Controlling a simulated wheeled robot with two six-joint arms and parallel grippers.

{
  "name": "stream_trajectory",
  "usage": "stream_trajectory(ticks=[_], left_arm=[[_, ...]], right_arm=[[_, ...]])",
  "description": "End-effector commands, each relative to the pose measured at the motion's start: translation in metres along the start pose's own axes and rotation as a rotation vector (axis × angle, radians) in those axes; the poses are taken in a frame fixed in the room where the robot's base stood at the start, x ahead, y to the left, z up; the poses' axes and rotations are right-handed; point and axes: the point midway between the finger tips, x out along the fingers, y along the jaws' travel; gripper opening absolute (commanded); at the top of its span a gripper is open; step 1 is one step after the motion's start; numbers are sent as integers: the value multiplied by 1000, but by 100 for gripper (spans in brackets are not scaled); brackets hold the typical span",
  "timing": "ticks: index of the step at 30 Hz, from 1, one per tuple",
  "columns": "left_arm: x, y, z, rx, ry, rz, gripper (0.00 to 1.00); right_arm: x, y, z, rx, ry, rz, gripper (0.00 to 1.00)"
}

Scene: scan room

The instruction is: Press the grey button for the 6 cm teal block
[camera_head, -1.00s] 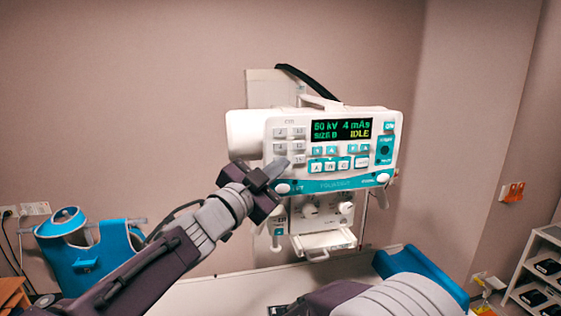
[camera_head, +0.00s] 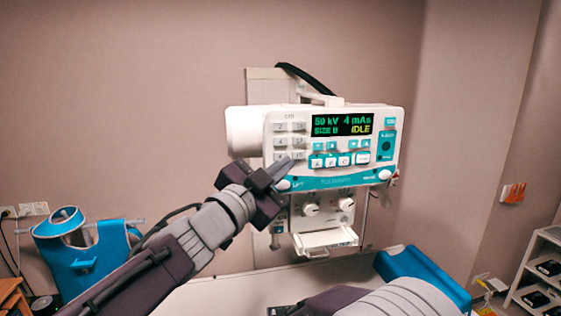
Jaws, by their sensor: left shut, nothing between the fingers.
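A white and teal control panel (camera_head: 385,125) hangs on the wall unit. Its display (camera_head: 342,125) reads 50 kV, 4 mAs, SIZE B, IDLE. Below a "cm" label on its left is a two-column group of grey buttons (camera_head: 298,127); their numbers are too small to read surely. My left gripper (camera_head: 283,167) is shut and empty, its tip in front of the panel's lower left, at the bottom of that group. It overlaps the lowest buttons in the picture; I cannot tell whether it touches. No 6 cm teal block can be made out. My right gripper is not in view.
A pale table (camera_head: 230,291) lies below, with a blue wedge (camera_head: 425,270) at its right. A white tray (camera_head: 325,240) juts out under the panel. A blue apron (camera_head: 85,258) hangs at the left. White shelves (camera_head: 545,262) stand at the right.

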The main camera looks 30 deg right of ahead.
Motion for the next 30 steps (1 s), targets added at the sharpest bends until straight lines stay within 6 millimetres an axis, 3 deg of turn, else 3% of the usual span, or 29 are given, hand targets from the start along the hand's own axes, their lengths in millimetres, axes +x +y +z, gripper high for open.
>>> stream_trajectory(ticks=[9,30], left_arm=[[-21,16,-14,-1,1,0,0],[-22,16,-16,0,-1,0,0]], right_arm=[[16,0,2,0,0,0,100],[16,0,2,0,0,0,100]])
